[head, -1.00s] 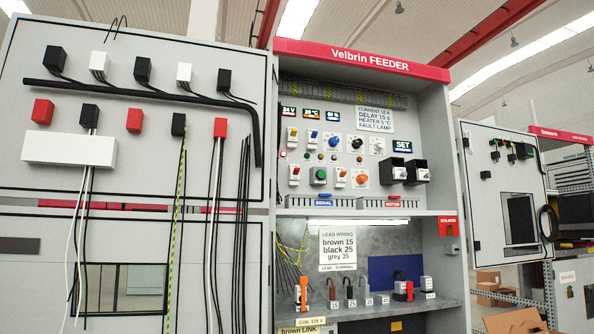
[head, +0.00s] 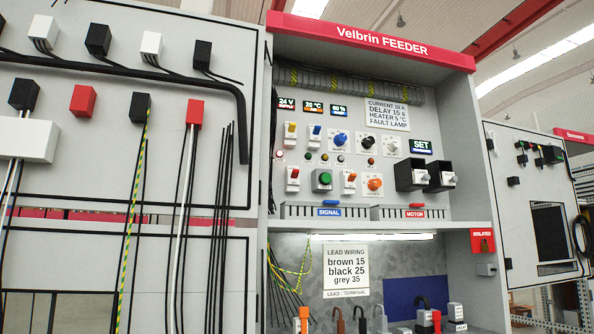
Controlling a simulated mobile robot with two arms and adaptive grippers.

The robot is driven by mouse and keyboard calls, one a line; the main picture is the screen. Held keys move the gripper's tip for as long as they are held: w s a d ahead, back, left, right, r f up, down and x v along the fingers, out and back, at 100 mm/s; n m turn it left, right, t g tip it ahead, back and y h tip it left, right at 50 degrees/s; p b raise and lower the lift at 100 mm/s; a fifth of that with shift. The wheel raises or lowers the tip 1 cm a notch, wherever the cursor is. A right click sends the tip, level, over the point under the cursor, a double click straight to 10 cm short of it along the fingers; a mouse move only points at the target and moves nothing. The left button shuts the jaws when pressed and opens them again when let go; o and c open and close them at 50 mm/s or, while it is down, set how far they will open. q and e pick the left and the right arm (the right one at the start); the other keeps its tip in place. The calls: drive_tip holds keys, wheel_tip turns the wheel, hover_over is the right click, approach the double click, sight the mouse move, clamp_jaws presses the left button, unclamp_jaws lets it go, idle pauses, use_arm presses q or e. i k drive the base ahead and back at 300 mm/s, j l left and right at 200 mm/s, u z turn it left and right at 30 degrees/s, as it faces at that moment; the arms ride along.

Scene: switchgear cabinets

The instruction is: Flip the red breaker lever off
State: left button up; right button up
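The red breaker lever (head: 294,174) is on a small white breaker at the left end of the lower control row, inside the open cabinet headed Velbrin FEEDER. Its lever looks set toward the upper part of the white body, but it is too small to be sure of its position. Above it are a yellow-lever breaker (head: 290,129) and a blue-lever breaker (head: 315,131). A similar breaker with an orange lever (head: 350,176) stands to the right, past a green button (head: 324,178). Neither of my grippers is in view.
The open left door (head: 60,100) carries wires and blocks. A shelf (head: 380,227) runs below the controls, with signal and motor terminal strips above it. Black-boxed switches (head: 410,176) stick out at the right. A red isolated box (head: 482,241) is on the right frame. The control panel's front looks clear.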

sight(295, 173)
drive_tip(key=l+u, duration=0.2)
drive_tip(key=l, duration=0.25)
drive_tip(key=l+u, duration=0.25)
drive_tip(key=l, duration=0.2)
drive_tip(key=k+l+u, duration=0.2)
drive_tip(key=l, duration=0.25)
drive_tip(key=l+u, duration=0.25)
drive_tip(key=l, duration=0.2)
drive_tip(key=k+l+u, duration=0.2)
drive_tip(key=l, duration=0.2)
drive_tip(key=i, duration=0.1)
